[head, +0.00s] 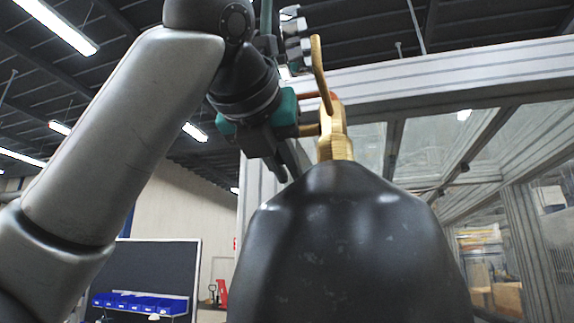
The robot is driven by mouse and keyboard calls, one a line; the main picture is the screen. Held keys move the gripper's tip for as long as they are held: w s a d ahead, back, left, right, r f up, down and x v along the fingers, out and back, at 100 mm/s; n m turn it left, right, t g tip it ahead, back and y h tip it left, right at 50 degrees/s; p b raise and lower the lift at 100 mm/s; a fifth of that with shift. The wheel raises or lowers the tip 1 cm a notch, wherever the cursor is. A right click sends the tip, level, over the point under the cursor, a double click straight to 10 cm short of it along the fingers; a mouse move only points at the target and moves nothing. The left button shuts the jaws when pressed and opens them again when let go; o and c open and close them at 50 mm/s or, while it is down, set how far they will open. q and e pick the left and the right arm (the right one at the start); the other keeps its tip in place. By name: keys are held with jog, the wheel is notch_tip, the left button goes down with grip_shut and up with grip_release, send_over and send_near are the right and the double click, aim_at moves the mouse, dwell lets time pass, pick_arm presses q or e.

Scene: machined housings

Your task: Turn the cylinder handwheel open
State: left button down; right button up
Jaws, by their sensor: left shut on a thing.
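A large black gas cylinder (345,245) stands upright in the lower middle of the head view. A brass valve (334,140) rises from its top. The handwheel (318,68) shows nearly edge-on at the upper left of the valve, gold in colour. My left gripper (303,45) comes in from the left at the cylinder's top, its fingers at the handwheel's left side. It is shut on the handwheel, though the exact contact is partly hidden. My right gripper is out of view.
A pale metal frame with clear panels (440,75) stands behind the cylinder on the right. Blue bins (138,303) sit by a dark board at the lower left. A red pallet jack (221,293) is farther back.

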pick_arm(q)
jog(key=c, duration=0.9)
grip_release()
jog(key=b+v, duration=0.3)
jog(key=v, duration=1.2)
jog(key=shift+s+a, duration=0.1)
jog(key=shift+s, duration=0.1)
